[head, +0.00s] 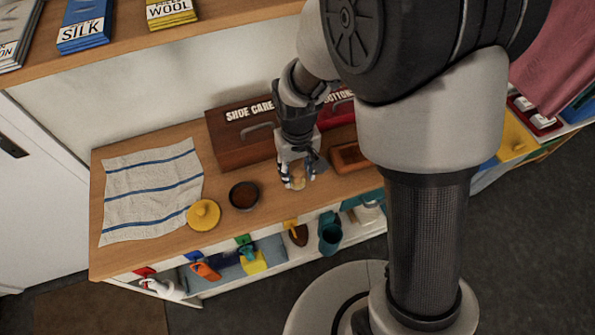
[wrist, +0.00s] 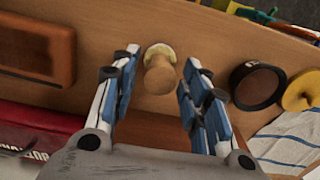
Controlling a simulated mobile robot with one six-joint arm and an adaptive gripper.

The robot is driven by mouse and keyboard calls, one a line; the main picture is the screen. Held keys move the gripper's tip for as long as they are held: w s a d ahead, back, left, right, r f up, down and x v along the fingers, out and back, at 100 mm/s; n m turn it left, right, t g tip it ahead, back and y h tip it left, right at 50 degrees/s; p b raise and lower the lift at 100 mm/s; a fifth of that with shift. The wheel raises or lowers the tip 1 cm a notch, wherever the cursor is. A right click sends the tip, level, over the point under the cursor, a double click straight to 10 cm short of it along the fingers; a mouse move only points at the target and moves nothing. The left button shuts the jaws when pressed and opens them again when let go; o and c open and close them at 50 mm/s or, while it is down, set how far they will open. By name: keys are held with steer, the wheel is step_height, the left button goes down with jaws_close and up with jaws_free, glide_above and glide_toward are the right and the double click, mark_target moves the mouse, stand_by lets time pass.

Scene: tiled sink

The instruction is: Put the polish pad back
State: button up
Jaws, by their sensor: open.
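The polish pad, a small wooden knob with a pale yellowish pad at its base, stands on the wooden counter in the wrist view (wrist: 160,72). It also shows at my fingertips in the head view (head: 298,184). My gripper (head: 297,172) points down at it and is open. In the wrist view the fingers (wrist: 161,62) stand either side of the knob, with a gap on both sides. The brown SHOE CARE box (head: 240,145) stands closed behind my gripper. A dark open tin (head: 244,196) sits to the left, with a round yellow lid (head: 204,214) beyond it.
A brown block-like object (head: 347,158) lies just right of my gripper. A red box (head: 337,112) stands beside the shoe care box. A blue-striped towel (head: 150,193) covers the counter's left end. Several items fill the shelf below the counter's front edge.

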step_height(320, 180, up, 10)
steer(key=p, duration=0.3)
steer(key=shift+r, duration=0.2)
step_height(320, 180, up, 6)
steer(key=t, duration=0.1)
glide_above(298, 172)
steer(key=s+d, duration=0.2)
steer(key=d, duration=0.2)
steer(key=s+d+r+m+t, duration=0.1)
steer(key=s+d+r, duration=0.3)
steer(key=s, duration=0.2)
steer(key=s+d+r+m+t, duration=0.2)
steer(key=s+d+r, duration=0.2)
steer(key=s, duration=0.3)
steer(key=shift+s+d+r+m+t, duration=0.2)
steer(key=shift+s+r+m+t, duration=0.1)
steer(key=shift+r, duration=0.3)
steer(key=shift+a, duration=0.1)
